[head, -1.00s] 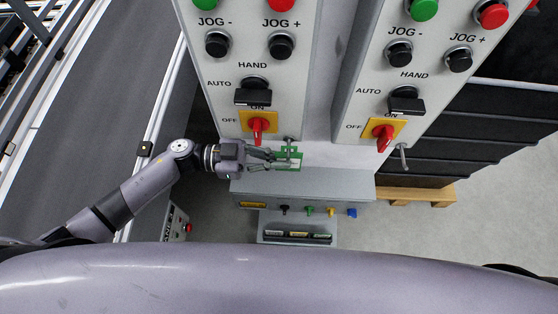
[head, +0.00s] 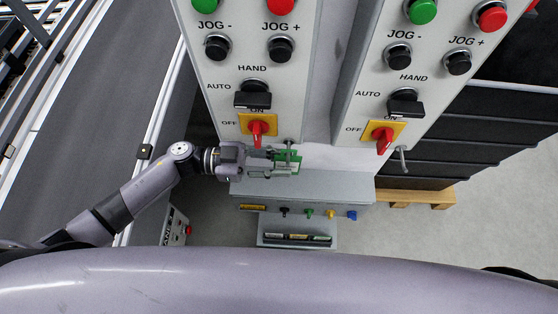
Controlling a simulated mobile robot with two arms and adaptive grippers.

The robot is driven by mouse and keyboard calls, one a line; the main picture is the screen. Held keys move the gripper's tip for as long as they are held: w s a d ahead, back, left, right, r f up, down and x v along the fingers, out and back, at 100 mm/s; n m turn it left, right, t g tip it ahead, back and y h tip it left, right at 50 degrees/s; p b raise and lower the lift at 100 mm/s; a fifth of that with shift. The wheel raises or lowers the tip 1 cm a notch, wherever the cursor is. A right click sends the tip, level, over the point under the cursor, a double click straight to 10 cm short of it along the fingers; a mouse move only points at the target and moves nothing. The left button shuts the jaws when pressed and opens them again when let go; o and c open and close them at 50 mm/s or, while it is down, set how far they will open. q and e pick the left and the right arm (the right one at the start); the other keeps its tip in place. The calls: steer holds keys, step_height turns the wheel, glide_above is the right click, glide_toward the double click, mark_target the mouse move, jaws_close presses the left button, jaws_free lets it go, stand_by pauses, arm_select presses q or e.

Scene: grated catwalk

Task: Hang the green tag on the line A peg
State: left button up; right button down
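The green tag (head: 291,156) is at the lower edge of the left control panel, just below a short metal peg (head: 289,143). It is small and partly covered by my gripper, and I cannot tell whether its hole is around the peg or only near it. My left gripper (head: 285,164) reaches in from the left, with its fingers at the tag. Whether they grip it or only stand beside it is too small to tell. A second peg (head: 403,158) sticks out under the right panel and is bare. No line letter is readable at either peg. My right gripper is out of view.
A grey ledge (head: 340,186) lies below the panels, with several coloured items (head: 309,213) along its front and a labelled tray (head: 297,238) beneath. Red switches (head: 257,132) (head: 383,138) sit close above the pegs. A conveyor (head: 95,110) runs at left, a wooden pallet (head: 425,197) at right.

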arm_select(q)
steer(key=a, duration=1.2)
